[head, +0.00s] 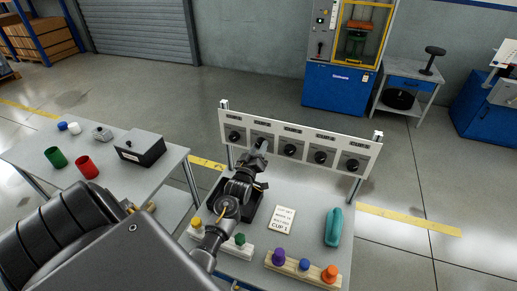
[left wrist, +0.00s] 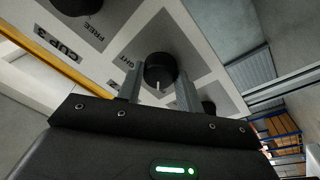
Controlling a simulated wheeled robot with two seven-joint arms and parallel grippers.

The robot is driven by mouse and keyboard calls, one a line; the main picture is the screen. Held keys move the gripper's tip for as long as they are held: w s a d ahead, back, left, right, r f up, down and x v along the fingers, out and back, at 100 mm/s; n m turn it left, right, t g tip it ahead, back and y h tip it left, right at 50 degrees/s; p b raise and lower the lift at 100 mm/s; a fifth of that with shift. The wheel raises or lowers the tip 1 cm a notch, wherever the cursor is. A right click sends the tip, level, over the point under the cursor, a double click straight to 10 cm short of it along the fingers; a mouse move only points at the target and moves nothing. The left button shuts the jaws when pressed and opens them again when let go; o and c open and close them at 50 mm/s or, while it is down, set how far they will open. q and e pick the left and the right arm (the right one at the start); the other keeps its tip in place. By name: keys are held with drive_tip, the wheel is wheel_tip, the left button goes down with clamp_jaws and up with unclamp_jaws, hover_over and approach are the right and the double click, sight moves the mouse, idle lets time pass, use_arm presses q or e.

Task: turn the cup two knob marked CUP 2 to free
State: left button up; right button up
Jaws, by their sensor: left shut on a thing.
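A white panel (head: 305,132) with a row of black knobs stands at the back of the table. My left gripper (head: 260,150) is at the second knob from the left, the cup two knob, mostly hidden by the gripper in the head view. In the left wrist view, the two fingers (left wrist: 160,90) stand either side of the black cup two knob (left wrist: 160,68), shut on it. Its white pointer mark shows toward the gripper. The CUP 2 label cannot be read; a CUP 3 label (left wrist: 65,50) shows to the left. My right gripper is not in view.
On the table are a card reading CUP 1 (head: 283,218), a teal object (head: 333,227) and a wooden block (head: 300,270) with coloured knobs. A side table (head: 110,180) at left holds a dark box (head: 140,148) and green and red cups. Neighbouring knobs (head: 290,150) sit close by.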

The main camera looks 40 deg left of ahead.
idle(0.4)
use_arm(q)
drive_tip(key=o, duration=1)
drive_tip(key=b+v, duration=0.2)
drive_tip(key=v, duration=0.8)
drive_tip(key=shift+s+d, duration=0.2)
drive_tip(key=shift+s, duration=0.15)
